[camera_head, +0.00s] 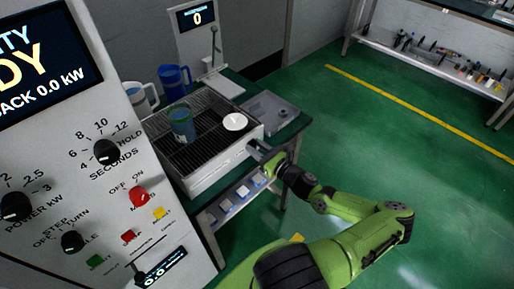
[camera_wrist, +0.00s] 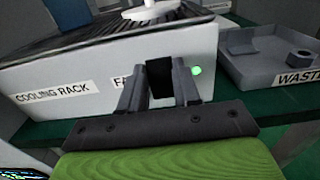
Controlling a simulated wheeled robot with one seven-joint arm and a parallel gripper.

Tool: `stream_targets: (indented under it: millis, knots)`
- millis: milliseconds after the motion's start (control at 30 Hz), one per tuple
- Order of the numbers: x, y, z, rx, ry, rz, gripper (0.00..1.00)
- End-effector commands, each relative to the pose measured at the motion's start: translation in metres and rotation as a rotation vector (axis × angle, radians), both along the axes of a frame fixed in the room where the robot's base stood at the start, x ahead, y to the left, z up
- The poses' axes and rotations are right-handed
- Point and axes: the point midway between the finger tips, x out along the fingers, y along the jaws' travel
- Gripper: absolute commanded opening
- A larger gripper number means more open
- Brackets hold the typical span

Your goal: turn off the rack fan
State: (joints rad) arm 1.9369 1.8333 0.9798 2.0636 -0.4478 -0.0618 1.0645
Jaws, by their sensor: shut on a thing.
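The cooling rack (camera_head: 215,162) is a white box with a dark slatted top on the green table. In the wrist view its front face (camera_wrist: 60,92) carries a "COOLING RACK" label and a partly hidden label starting "FA". A black fan knob (camera_wrist: 159,76) sits on that face between my fingers. A green lamp (camera_wrist: 197,71) glows just right of it. My gripper (camera_wrist: 159,88) is shut on the knob; it also shows at the rack's right front corner in the head view (camera_head: 259,149). The fingers hide part of the label.
A grey waste tray (camera_head: 272,112) with a nut stands right of the rack. A blue-green cup (camera_head: 182,124) and white dish (camera_head: 235,121) sit on the rack. Blue (camera_head: 174,82) and white mugs (camera_head: 142,98) stand behind. A control panel (camera_head: 70,150) fills the left.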

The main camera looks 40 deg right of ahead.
Motion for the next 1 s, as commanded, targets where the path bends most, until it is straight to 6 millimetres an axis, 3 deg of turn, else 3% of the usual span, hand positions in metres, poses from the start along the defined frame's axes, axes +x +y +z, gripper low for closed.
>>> stream_targets:
  millis: [533, 967, 1000]
  knots:
    - [-0.002, 0.000, -0.018, 0.012, -0.389, 0.001, 0.01]
    - [-0.003, 0.000, -0.013, 0.012, -0.434, 0.000, 0.01]
    - [-0.003, 0.000, -0.013, 0.012, -0.434, 0.000, 0.33]
